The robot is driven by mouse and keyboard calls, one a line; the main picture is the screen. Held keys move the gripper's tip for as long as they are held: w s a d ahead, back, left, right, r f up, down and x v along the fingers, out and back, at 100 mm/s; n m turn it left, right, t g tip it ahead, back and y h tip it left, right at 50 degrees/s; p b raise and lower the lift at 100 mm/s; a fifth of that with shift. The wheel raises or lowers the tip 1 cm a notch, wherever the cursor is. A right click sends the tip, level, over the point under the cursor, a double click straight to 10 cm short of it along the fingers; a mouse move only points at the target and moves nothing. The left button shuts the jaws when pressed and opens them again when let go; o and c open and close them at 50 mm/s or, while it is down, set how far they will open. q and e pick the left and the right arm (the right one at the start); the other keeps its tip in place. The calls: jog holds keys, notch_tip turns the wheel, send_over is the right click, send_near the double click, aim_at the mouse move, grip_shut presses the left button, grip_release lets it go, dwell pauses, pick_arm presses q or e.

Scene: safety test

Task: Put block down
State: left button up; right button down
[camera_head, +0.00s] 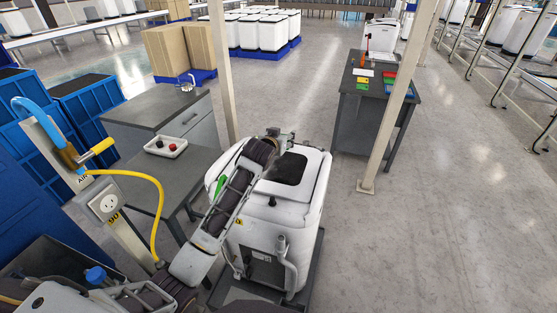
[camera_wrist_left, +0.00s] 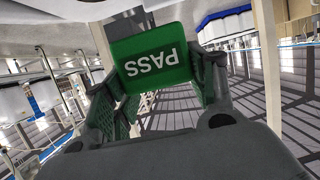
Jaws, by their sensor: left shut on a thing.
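A green block (camera_wrist_left: 150,62) marked PASS, its lettering upside down, sits between the two fingers of my left gripper (camera_wrist_left: 157,84) in the left wrist view. The gripper is shut on it. In the head view my left arm reaches up from the bottom left, across the white machine (camera_head: 262,238). The hand end is near that machine's far top edge, and the block cannot be made out there. My right gripper is not in view.
On the left are a grey bench (camera_head: 172,178) with a small button tray (camera_head: 165,148) and a grey cabinet (camera_head: 150,108).

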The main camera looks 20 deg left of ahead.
pick_arm(q)
jog(key=shift+f, duration=2.65)
jog(key=shift+f, duration=1.85)
jog(key=shift+f, duration=0.1)
jog(key=o, duration=1)
jog(key=shift+s, duration=0.1)
jog(key=shift+v, duration=6)
